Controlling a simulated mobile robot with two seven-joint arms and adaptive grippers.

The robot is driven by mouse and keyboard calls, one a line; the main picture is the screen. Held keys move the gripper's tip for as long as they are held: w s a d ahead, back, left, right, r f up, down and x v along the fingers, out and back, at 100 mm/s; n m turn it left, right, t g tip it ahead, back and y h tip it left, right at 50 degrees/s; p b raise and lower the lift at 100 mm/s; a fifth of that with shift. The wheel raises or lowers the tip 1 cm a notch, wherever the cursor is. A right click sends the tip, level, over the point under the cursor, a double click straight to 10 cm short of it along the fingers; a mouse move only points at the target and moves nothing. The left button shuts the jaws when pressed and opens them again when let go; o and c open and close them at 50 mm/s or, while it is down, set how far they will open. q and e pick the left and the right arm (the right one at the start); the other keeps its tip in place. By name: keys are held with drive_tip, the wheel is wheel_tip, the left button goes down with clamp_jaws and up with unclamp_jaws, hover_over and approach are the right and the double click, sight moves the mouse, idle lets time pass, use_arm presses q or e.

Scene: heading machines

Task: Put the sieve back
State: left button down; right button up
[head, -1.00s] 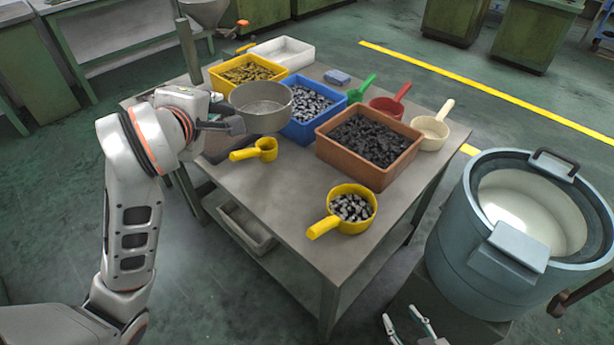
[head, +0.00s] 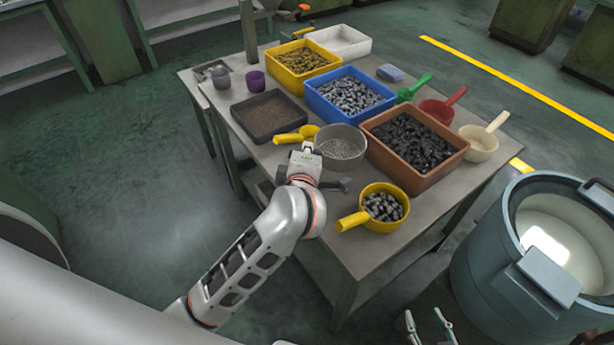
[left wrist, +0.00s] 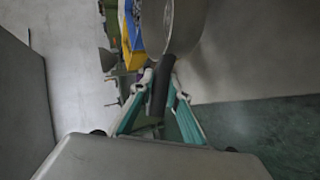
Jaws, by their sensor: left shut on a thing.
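The sieve (head: 341,148) is a round grey metal pan with a mesh bottom. In the head view it appears over the table (head: 300,215), between a yellow scoop and the brown bin; whether it touches the table is unclear. In the left wrist view the sieve (left wrist: 156,25) is at the top, with its dark handle (left wrist: 161,88) between the fingers. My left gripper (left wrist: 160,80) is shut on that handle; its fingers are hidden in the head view. My right gripper (head: 429,322) is at the bottom, fingers apart, with nothing between them, away from the sieve.
A dark tray of brown grains (head: 268,116), a yellow bin (head: 302,62), a blue bin (head: 348,94) and a brown bin (head: 416,141) stand on the table. A yellow scoop of metal pieces (head: 383,205) is at the front. A large drum (head: 510,270) stands at right.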

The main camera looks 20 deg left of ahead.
use_arm(q)
wheel_tip(320, 180, down, 6)
drive_tip(key=shift+f+b, duration=0.15)
drive_tip(key=shift+b, duration=0.55)
drive_tip(key=shift+f, duration=0.3)
drive_tip(key=c, duration=2)
unclamp_jaws()
drive_tip(key=shift+f, duration=0.1)
drive_tip(key=shift+o, duration=0.2)
